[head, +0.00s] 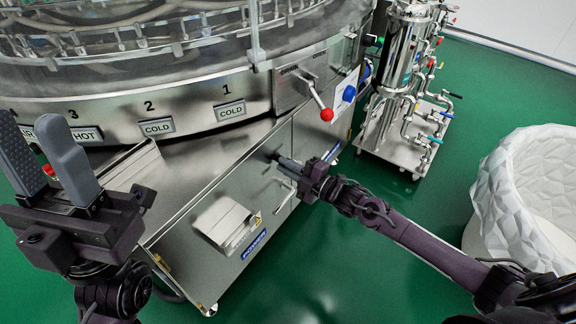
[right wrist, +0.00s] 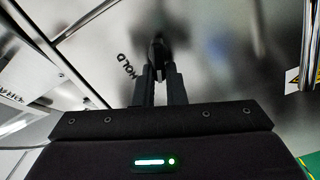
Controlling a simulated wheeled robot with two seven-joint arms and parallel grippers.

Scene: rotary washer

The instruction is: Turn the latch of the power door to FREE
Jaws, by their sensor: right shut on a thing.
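The power door (head: 243,178) is a steel panel on the low cabinet below the washer, with a blue POWER label (head: 254,245). Its small dark latch (head: 274,157) is partly hidden by my right gripper (head: 287,164). In the right wrist view, the fingers of my right gripper (right wrist: 158,82) are shut on the black latch (right wrist: 158,48). The word HOLD (right wrist: 127,66) shows on the steel to the left of the latch. No FREE mark can be read. My left gripper (head: 34,130) is open and empty at the left, its two grey fingers pointing up.
A red-knobbed lever (head: 325,114) and a blue knob (head: 349,93) are above the door. A steel box (head: 226,222) and a bar handle (head: 285,193) stick out near my right gripper. A pipe stand (head: 400,110) and a white faceted tub (head: 510,205) stand to the right on green floor.

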